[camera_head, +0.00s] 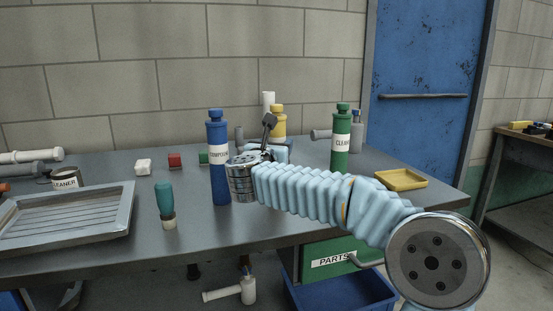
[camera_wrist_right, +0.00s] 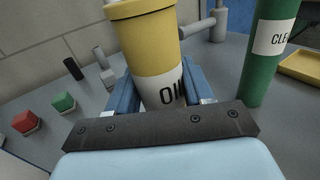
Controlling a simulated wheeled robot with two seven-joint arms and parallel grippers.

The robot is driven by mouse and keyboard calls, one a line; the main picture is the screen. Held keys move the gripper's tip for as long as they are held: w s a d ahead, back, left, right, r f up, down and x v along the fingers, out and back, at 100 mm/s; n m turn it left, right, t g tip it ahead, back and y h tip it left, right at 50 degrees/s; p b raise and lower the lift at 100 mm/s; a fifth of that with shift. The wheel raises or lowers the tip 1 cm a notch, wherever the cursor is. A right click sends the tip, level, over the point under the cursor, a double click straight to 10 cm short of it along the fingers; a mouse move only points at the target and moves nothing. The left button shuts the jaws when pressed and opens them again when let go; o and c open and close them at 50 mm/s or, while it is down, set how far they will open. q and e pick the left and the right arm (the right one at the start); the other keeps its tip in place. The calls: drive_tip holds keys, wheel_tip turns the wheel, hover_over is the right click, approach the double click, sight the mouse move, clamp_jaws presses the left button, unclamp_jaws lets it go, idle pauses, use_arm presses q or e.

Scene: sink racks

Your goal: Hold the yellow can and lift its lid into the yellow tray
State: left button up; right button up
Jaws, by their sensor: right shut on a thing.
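The yellow can (camera_head: 279,126) stands upright near the back of the bench, partly hidden behind my right wrist. Its yellow lid (camera_head: 278,107) is on top. In the right wrist view the can (camera_wrist_right: 153,55) shows a white band with black letters starting "OI". My right gripper (camera_wrist_right: 160,90) is shut around its lower body, with a blue finger on each side. In the head view the right gripper (camera_head: 279,148) is mostly hidden by its own wrist. I cannot tell whether the can touches the bench. The yellow tray (camera_head: 400,179) lies empty at the bench's right end. My left gripper is out of view.
A blue bottle (camera_head: 219,170) stands just left of my right wrist. A green bottle (camera_head: 341,145) stands between can and tray. White and grey pipe fittings (camera_head: 267,101) are near the can. A metal rack tray (camera_head: 65,218) and green-handled brush (camera_head: 165,200) are at left.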

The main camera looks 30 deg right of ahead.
sight(274, 133)
drive_tip(key=shift+r, duration=0.15)
wheel_tip(274, 133, up, 3)
drive_tip(key=shift+r, duration=0.15)
drive_tip(key=s+r, duration=0.1)
drive_tip(key=r, duration=0.1)
drive_tip(key=s+a+r, duration=0.1)
drive_tip(key=s+r, duration=0.1)
drive_tip(key=s+a+r, duration=0.1)
drive_tip(key=s+r, duration=0.1)
drive_tip(key=shift+a, duration=0.2)
drive_tip(key=s+a+r+b, duration=0.1)
drive_tip(key=s+a+r, duration=0.2)
drive_tip(key=s, duration=0.4)
drive_tip(key=shift+s+a+r+b, duration=0.25)
drive_tip(key=shift+s+a+b, duration=0.05)
drive_tip(key=shift+s, duration=0.05)
drive_tip(key=o, duration=0.6)
clamp_jaws()
